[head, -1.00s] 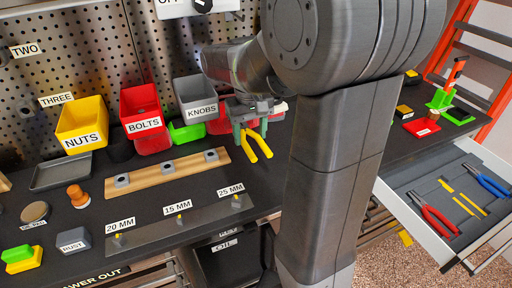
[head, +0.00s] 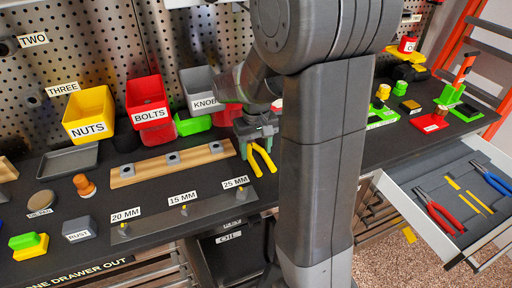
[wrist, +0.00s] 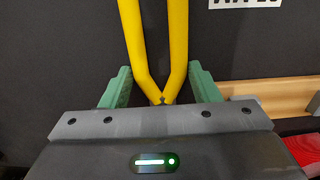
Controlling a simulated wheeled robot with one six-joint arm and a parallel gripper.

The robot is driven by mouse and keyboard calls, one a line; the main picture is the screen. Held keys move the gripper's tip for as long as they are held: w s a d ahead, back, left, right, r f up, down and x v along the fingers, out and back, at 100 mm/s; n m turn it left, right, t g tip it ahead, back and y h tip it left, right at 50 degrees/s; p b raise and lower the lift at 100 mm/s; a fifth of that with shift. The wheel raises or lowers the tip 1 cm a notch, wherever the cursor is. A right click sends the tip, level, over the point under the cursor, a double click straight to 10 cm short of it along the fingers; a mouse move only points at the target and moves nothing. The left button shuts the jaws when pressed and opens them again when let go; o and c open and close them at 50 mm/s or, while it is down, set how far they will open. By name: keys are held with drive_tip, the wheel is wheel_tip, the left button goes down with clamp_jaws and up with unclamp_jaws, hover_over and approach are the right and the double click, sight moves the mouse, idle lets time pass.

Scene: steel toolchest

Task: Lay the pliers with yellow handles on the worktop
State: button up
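The pliers with yellow handles (head: 262,160) are at my gripper (head: 257,133), over the worktop (head: 215,222) near its front edge, right of the wooden rail. In the wrist view the yellow handles (wrist: 177,45) spread away between the two green fingers of my gripper (wrist: 160,85). The fingers stand close on either side of the handles. The pliers' head is hidden under the gripper body. My gripper appears shut on the pliers. I cannot tell whether the handles touch the worktop.
The wooden rail (head: 200,158) and the metal strip with 25 MM label (head: 235,182) lie left of the pliers. Bins, including KNOBS (head: 200,92), stand behind. An open drawer (head: 400,200) at right holds red pliers (head: 437,212) and blue pliers (head: 490,180).

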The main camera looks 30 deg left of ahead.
drive_tip(key=o, duration=0.4)
drive_tip(key=shift+c, duration=0.2)
wheel_tip(320, 180, up, 12)
drive_tip(key=shift+r+p, duration=0.15)
drive_tip(key=shift+p, duration=0.2)
